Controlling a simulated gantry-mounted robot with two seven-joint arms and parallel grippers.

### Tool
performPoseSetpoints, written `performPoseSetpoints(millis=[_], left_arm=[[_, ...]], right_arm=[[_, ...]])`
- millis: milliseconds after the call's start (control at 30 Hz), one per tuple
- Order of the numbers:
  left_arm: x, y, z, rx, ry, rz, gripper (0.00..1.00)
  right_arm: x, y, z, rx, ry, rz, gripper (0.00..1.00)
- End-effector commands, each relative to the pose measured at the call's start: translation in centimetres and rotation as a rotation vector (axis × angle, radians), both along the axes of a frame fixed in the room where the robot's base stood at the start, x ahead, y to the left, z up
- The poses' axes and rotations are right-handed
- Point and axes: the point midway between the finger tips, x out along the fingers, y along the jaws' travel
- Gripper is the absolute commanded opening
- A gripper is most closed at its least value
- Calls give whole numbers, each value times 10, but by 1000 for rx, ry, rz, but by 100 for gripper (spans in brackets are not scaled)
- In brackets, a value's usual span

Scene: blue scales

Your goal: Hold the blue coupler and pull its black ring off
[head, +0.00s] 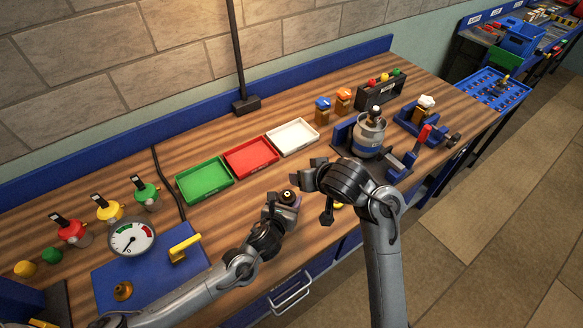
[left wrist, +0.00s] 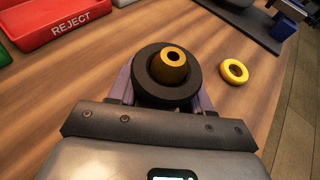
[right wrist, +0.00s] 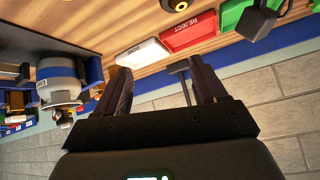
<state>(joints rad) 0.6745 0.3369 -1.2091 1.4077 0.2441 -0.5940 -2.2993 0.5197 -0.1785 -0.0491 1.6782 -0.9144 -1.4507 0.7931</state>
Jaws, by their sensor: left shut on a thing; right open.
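My left gripper (head: 287,200) is shut on the coupler (head: 287,194), above the front part of the bench. In the left wrist view the coupler's brass tip (left wrist: 171,62) stands up through the thick black ring (left wrist: 165,92). The fingers are on both sides below the ring, and they and the ring hide the coupler's body, so no blue shows. My right gripper (head: 308,174) is open, just right of and above the coupler in the head view, apart from it. The right wrist view shows its fingers (right wrist: 165,82) spread with nothing between them.
Green (head: 205,181), red (head: 251,157) and white (head: 293,137) trays lie behind the grippers. A grey canister (head: 368,134) stands in a blue fixture to the right. A yellow ring (left wrist: 235,71) lies on the bench near the coupler. A gauge (head: 132,237) stands left.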

Motion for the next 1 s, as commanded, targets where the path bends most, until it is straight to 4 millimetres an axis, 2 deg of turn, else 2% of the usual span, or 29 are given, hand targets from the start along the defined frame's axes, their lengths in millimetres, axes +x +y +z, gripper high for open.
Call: performPoseSetpoints(millis=[100,233,500,667,867,1000], left_arm=[[0,0,-1,0,1,0,10],[0,0,-1,0,1,0,10],[0,0,-1,1,1,1,10],[0,0,-1,1,1,1,10],[0,0,-1,1,1,1,10],[0,0,-1,1,1,1,10]], right_arm=[[23,5,6,12,140,-127,71],[32,12,9,14,316,-254,71],[23,32,21,5,619,-425,71],[15,40,26,3,711,-471,71],[13,44,14,2,747,-488,71],[13,46,-6,0,746,-488,71]])
